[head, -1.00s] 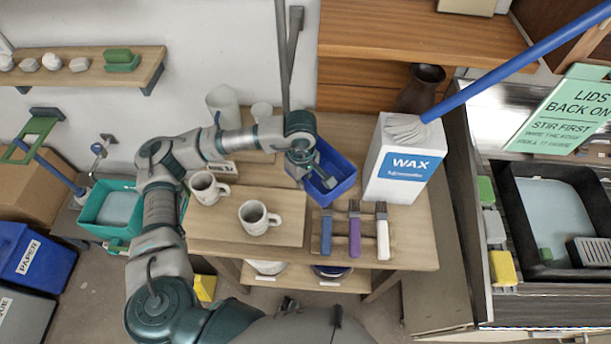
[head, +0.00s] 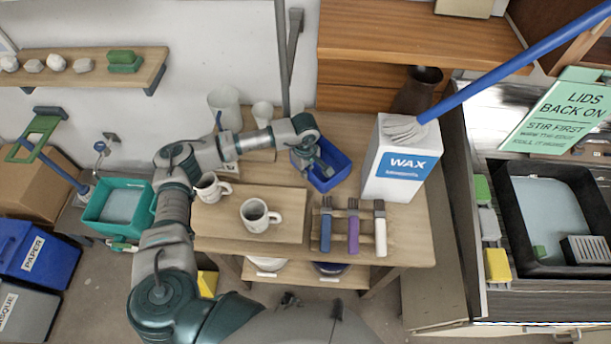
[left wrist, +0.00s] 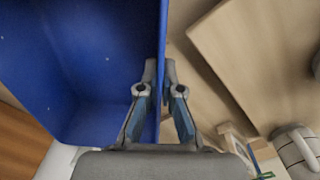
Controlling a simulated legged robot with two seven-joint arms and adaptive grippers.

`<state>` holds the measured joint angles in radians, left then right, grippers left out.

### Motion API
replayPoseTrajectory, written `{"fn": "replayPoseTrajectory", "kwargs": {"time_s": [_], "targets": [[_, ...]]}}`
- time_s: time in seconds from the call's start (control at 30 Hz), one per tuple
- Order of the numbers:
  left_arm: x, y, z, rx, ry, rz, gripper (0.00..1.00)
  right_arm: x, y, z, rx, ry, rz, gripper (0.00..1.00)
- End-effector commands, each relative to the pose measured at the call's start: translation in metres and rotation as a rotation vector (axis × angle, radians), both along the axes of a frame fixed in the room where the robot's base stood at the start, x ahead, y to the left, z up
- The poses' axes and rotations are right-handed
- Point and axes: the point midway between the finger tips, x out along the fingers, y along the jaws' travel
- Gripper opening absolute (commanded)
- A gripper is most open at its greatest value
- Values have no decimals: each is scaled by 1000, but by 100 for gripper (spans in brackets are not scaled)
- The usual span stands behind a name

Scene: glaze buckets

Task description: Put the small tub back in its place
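The small tub is an open, empty-looking blue tub (head: 337,176) at the back middle of the wooden table, left of the wax box. My left gripper (head: 311,166) reaches down at the tub's left side. In the left wrist view the fingers (left wrist: 160,85) stand on either side of the tub's wall (left wrist: 85,60), close together and shut on it. Whether the tub's base fully touches the table is hard to tell. My right gripper is not in view.
Two mugs (head: 256,221) stand on a board (head: 285,232) at the left. Several brushes (head: 353,230) lie on a rack in front of the tub. The wax box (head: 397,182) stands close to its right. A teal tub (head: 95,212) is at far left.

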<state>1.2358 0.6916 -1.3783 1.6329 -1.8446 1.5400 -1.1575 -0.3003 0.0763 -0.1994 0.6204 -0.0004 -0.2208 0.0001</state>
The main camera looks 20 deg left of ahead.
Motion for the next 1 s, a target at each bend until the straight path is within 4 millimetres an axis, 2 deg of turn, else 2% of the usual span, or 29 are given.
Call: {"fn": "replayPoseTrajectory", "kwargs": {"time_s": [0.1,0.2,0.5,0.57,0.63,1.0], "targets": [[-1,-1,-21,0,4,-1,0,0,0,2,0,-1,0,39],[0,-1,-31,0,0,-2,0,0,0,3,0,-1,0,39],[0,1,-34,-1,0,-1,0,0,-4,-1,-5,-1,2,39],[0,1,-34,-1,0,-1,13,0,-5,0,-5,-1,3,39],[0,1,-34,-1,0,-1,31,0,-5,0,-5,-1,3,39],[0,0,-28,-1,0,-1,31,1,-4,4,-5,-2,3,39]]}}
